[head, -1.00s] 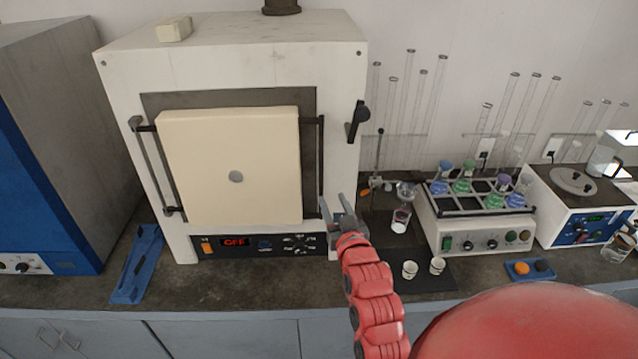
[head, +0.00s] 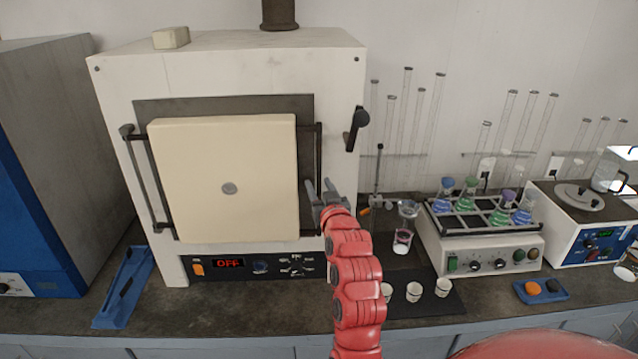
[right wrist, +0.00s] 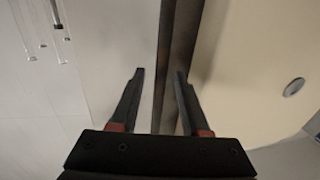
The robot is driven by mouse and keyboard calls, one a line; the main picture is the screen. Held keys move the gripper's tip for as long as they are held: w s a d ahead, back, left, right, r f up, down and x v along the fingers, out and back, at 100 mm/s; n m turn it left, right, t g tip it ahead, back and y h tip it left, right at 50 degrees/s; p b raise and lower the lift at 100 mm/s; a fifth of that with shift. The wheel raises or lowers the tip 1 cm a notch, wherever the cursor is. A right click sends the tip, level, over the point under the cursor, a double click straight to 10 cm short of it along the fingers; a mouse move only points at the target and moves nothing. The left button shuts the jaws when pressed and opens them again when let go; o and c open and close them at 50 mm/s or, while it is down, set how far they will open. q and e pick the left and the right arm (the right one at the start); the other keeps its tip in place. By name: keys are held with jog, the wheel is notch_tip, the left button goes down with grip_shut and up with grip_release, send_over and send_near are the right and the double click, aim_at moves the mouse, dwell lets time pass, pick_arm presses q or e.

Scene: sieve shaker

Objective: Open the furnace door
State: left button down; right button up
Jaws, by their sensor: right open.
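The furnace (head: 330,80) is a white box on the bench, left of centre in the head view. Its door (head: 220,150) is a thick cream block with a round grey spot, standing in front of a dark grey frame. A dark bar runs down the door's right side (head: 318,150). My right gripper (head: 319,188) is open at the lower part of this bar. In the right wrist view the open fingers (right wrist: 159,73) point along the furnace front, with the dark bar (right wrist: 178,40) passing by the right finger. No contact can be made out. My left gripper is not in view.
A black latch lever (head: 356,128) sits on the furnace's right front. A second dark bar (head: 145,180) is left of the door. A blue tray (head: 125,288) lies front left. Small cups (head: 413,291), a flask rack (head: 485,215) and glass tubes stand to the right.

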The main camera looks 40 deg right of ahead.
jog(key=shift+w+d, duration=0.15)
jog(key=shift+w, duration=0.2)
jog(key=shift+c, duration=0.2)
grip_shut()
jog(key=shift+f, duration=0.1)
dwell(1.0)
